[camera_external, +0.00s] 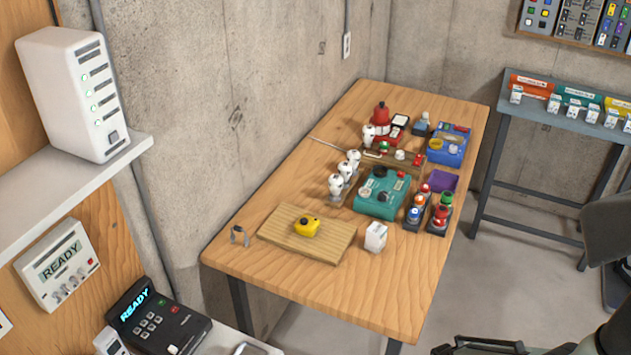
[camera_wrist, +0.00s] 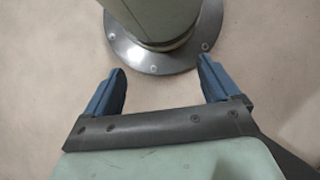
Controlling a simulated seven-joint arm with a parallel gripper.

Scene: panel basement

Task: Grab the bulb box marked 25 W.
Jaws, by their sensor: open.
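Several small white boxes stand in a row on the grey bench at the right of the external view; one is the leftmost white box (camera_external: 516,94). Another white box (camera_external: 376,237) stands upright on the wooden table near its front right side. The print on these boxes is too small to read, so I cannot tell which is marked 25 W. My gripper (camera_wrist: 162,65) is open and empty in the wrist view, its two blue fingers wide apart. No box shows in the wrist view.
The wooden table (camera_external: 330,290) holds a yellow item (camera_external: 307,227) on a board, a teal device (camera_external: 382,192), white figures, and coloured bottles. The grey bench (camera_external: 545,112) has coloured bins behind its boxes. A round bolted plate (camera_wrist: 150,55) lies ahead of the fingers.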

